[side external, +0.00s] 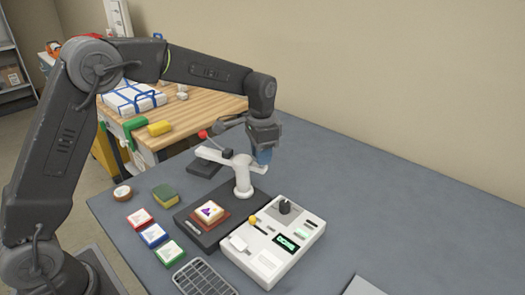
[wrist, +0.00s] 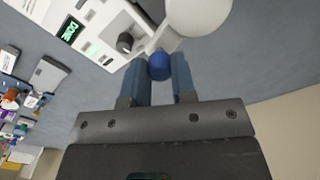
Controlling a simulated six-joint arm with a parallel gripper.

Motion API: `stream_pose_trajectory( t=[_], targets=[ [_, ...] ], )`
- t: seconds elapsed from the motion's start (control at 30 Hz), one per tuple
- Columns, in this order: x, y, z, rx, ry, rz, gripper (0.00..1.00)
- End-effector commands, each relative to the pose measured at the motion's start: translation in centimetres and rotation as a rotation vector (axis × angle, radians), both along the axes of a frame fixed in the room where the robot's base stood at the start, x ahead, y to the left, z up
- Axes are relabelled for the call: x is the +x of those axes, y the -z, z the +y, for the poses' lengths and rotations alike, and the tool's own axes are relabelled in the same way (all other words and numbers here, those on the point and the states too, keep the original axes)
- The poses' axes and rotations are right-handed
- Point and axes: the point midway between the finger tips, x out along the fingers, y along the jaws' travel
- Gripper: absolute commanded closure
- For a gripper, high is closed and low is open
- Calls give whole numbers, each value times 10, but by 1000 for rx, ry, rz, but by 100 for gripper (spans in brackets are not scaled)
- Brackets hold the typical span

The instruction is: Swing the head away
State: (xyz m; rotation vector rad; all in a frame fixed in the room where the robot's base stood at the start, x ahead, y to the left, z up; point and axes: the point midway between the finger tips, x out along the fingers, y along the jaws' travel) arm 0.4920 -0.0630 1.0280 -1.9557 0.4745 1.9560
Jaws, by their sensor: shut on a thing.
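The swing press has a white post (side external: 243,180) with a white crossarm (side external: 212,154). Its dark head plate (side external: 204,168) hangs at the arm's left end, behind and off the dark base plate (side external: 190,230). A white tile with a purple print (side external: 208,211) lies uncovered on a red-brown pad on the base. My gripper (side external: 262,156) is at the crossarm's right end. In the wrist view, my gripper's blue fingers (wrist: 160,82) are shut on a round blue knob (wrist: 159,66), beside the white post top (wrist: 200,12). A red-tipped lever (side external: 203,134) rises over the head.
A white control box (side external: 268,262) with a lit green display stands right of the base. Red, blue (side external: 153,235) and green framed tiles, a sponge (side external: 165,194) and a wire rack (side external: 205,278) lie nearby.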

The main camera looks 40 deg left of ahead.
Motion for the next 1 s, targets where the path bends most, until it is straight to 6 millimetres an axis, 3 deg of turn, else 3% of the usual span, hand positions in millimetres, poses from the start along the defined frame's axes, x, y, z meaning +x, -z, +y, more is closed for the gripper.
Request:
stream_pose_trajectory(
  t=[0.67, 0.7, 0.93, 1.0],
  targets=[
    [-4, 0, -2, 0, 66, 1, 100],
    [-4, 0, -2, 0, 66, 1, 74],
    [-4, 0, -1, 0, 64, 1, 52],
    [-4, 0, -1, 0, 63, 1, 50]
  ],
)
